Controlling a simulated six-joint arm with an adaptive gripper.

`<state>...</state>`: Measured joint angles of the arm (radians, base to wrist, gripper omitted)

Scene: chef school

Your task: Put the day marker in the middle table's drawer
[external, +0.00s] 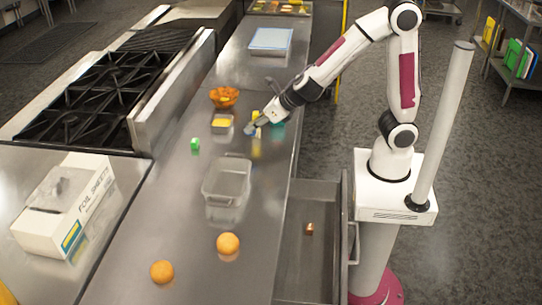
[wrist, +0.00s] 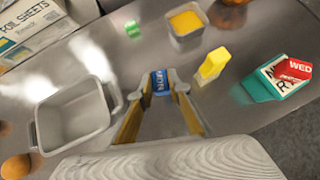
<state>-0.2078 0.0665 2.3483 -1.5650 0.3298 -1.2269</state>
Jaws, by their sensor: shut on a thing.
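My gripper (wrist: 161,76) is shut on a small blue day marker (wrist: 160,83) lettered like "MON". The marker sits between the two fingertips in the wrist view. In the external view my gripper (external: 257,124) is low over the steel middle table (external: 180,230), with the blue marker (external: 249,128) at its tip. I cannot tell whether the marker touches the tabletop. The drawer (external: 322,262) is pulled open at the table's right side, in front of my base. A small copper-brown block (external: 310,229) lies in it.

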